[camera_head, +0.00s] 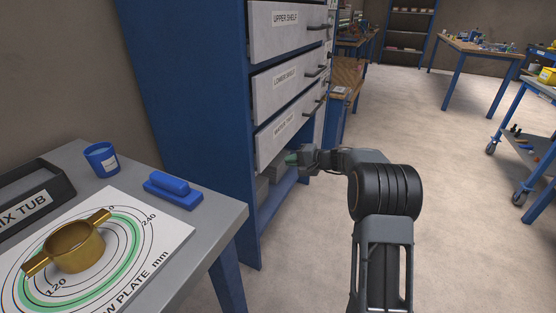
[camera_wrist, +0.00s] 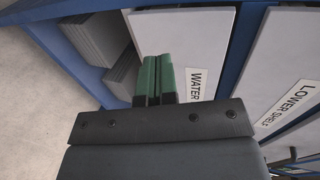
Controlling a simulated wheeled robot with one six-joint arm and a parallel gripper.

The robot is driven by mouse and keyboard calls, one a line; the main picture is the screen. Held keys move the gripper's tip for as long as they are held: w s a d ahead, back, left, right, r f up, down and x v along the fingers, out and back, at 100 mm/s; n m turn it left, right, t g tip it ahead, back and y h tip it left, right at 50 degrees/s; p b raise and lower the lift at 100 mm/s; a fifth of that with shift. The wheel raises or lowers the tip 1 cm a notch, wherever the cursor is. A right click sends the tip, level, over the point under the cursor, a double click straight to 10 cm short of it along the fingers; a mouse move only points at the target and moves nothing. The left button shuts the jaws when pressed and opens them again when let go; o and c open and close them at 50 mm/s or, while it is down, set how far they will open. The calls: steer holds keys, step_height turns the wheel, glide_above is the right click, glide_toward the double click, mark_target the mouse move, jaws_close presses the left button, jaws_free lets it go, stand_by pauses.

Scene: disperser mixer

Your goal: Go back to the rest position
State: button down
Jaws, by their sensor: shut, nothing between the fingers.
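My gripper (camera_head: 292,158) is out in front of the blue drawer cabinet (camera_head: 190,75), close to the drawer whose label begins "WATER". In the wrist view its green fingers (camera_wrist: 155,78) are together with nothing between them. They overlap the edge of the white "WATER" drawer front (camera_wrist: 200,40) in that picture; I cannot tell whether they touch it. The end of the "WATER" label is cut off or unclear.
A grey table (camera_head: 215,212) at the left holds a brass two-handled pot (camera_head: 75,248) on a ringed plate sheet, a blue cup (camera_head: 101,159), a blue block (camera_head: 172,190) and a dark tub (camera_head: 35,195). Open floor (camera_head: 440,170) lies to the right, with blue workbenches beyond.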

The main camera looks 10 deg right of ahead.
steer(key=s+a+r+n+g+h+p, duration=0.2)
steer(key=s+r+g+h+p, duration=0.1)
steer(key=s+r+p, duration=0.6)
steer(key=s+a+r+n+g+h+p, duration=0.2)
steer(key=s+a+r+p, duration=0.1)
steer(key=s+r+p, duration=0.55)
steer(key=s+d+r+n+h+p, duration=0.1)
steer(key=s+d+r+h+p, duration=0.1)
steer(key=s, duration=0.7)
steer(key=s+d+r+n+h+p, duration=0.2)
steer(key=s+r+h+p, duration=0.2)
steer(key=s+r+p, duration=0.2)
steer(key=s+p, duration=0.1)
steer(key=s, duration=0.1)
steer(key=shift+s+r+h, duration=0.15)
steer(key=shift+s+h, duration=0.2)
steer(key=shift+h, duration=0.05)
